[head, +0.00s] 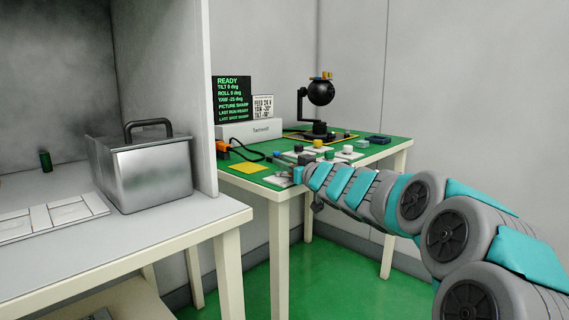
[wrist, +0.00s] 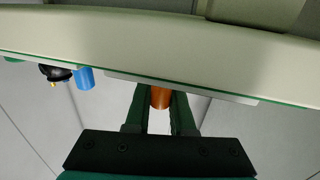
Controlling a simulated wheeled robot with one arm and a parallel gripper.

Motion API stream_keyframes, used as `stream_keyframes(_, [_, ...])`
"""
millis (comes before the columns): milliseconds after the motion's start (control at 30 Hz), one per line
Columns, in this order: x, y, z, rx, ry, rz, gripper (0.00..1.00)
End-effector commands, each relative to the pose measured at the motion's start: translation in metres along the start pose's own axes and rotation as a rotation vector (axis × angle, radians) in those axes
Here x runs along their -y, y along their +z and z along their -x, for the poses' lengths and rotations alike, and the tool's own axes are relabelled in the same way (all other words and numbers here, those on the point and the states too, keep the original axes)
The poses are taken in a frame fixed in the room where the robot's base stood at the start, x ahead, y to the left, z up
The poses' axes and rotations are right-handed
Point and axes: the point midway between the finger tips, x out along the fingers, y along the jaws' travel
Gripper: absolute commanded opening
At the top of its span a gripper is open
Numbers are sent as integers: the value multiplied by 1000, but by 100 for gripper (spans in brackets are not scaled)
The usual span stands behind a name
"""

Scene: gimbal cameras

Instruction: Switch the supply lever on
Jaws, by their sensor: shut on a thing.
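My gripper (wrist: 160,96) is shut on an orange-brown cylindrical grip, which I take to be the supply lever (wrist: 160,99), at the edge of a green-topped bench. The dark fingers lie on either side of it in the wrist view. In the head view my arm reaches in from the right, and its end (head: 299,174) is at the front edge of the green bench top (head: 246,169). The lever is hidden or too small to make out there, so I cannot tell its position.
A black display (head: 231,98) reads READY. A black ball-shaped gimbal camera (head: 320,93) stands behind several knobs. An orange part (head: 222,147) with a black cable lies at left. A blue cylinder (wrist: 85,78) is near my gripper. A metal box (head: 150,174) stands on the nearer table.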

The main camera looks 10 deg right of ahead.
Motion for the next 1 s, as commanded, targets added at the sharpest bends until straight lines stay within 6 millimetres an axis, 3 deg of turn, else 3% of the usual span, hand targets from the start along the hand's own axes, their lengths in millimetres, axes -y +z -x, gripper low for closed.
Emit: stream_keyframes(1000, [0, 0, -3, -1, -178, 0, 0])
